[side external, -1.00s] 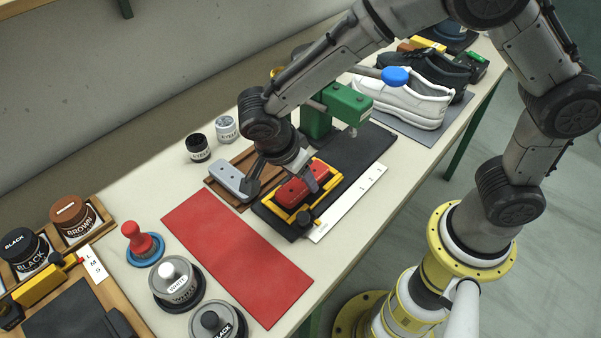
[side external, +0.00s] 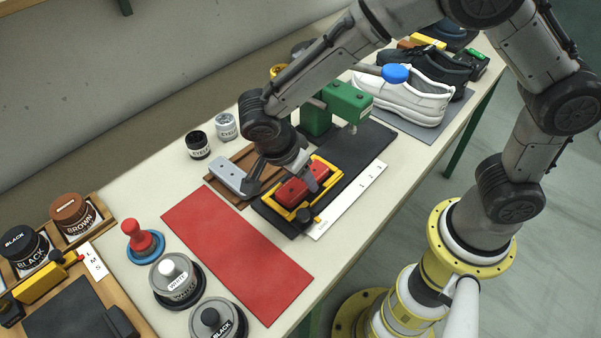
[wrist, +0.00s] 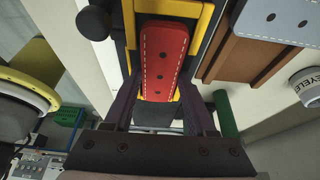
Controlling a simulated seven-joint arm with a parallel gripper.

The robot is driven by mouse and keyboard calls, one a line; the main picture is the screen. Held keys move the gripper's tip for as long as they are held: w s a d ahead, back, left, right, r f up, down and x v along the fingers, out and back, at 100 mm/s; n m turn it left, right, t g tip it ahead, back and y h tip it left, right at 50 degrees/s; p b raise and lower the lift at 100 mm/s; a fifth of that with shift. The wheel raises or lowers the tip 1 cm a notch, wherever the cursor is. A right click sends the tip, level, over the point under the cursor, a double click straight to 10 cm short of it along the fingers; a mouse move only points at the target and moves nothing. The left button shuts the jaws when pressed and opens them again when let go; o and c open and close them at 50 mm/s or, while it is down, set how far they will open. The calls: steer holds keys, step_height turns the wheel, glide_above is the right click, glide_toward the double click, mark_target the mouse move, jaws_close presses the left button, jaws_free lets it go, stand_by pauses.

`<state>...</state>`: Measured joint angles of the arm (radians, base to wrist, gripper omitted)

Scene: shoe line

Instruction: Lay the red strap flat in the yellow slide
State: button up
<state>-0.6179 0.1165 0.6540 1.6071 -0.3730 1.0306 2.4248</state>
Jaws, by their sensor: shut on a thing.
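The red strap (side external: 297,190) has a stitched edge and a row of dark holes. It lies lengthwise within the frame of the yellow slide (side external: 284,209) and looks about level with it. In the wrist view, the strap (wrist: 163,50) shows between the yellow sides of the slide (wrist: 204,22). My gripper (side external: 296,179) is shut on the strap, with one finger along each long side; the wrist view shows both fingers (wrist: 160,112). Whether the strap's underside touches the slide floor is hidden.
A grey strap (side external: 231,177) lies on a brown wooden tray (side external: 216,192) beside the slide. A green press (side external: 345,98) stands behind it on the black base (side external: 358,155). A red mat (side external: 236,252) lies in front. White shoe (side external: 410,106) stands at the back right.

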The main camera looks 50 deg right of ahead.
steer(key=o, duration=1.4)
steer(key=shift+o, duration=0.2)
